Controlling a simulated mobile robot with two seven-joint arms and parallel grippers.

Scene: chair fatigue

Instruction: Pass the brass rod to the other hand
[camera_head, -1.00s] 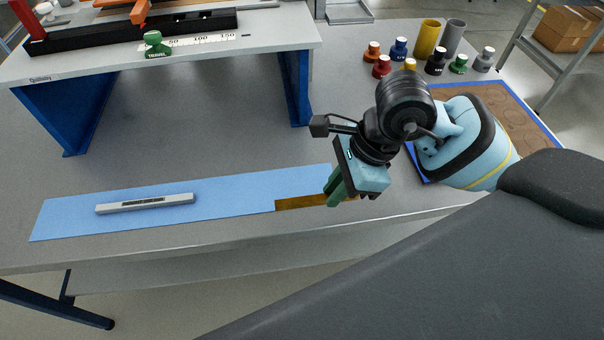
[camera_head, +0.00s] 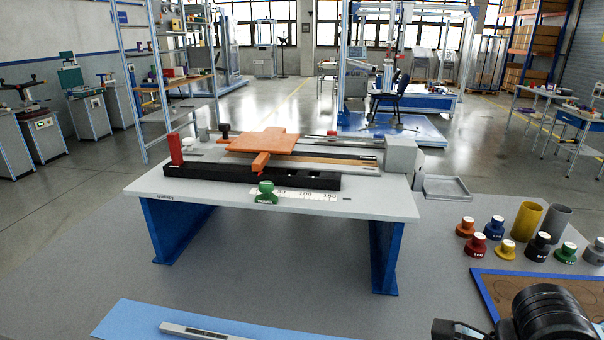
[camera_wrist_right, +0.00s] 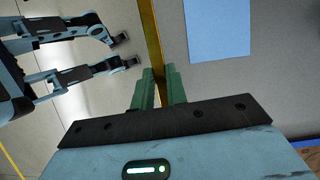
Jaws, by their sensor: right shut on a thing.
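The brass rod (camera_wrist_right: 150,30) shows in the right wrist view as a narrow golden bar running up from between the green fingers. My right gripper (camera_wrist_right: 158,73) is shut on it, and the rod is clear of the blue mat (camera_wrist_right: 218,30). My left gripper (camera_wrist_right: 127,50) is open and empty, just left of the rod, its two fingertips pointing toward it and apart from it. In the head view only the dark wrist (camera_head: 552,314) of my right arm shows at the lower right corner. The rod and both gripper fingers are out of that view.
The blue mat also shows at the bottom of the head view (camera_head: 128,318), with a grey bar (camera_head: 190,330) on it. Behind stands a blue-legged stand (camera_head: 385,255) with a fixture. Knobbed weights (camera_head: 477,245) and a brown board (camera_head: 520,292) are at right.

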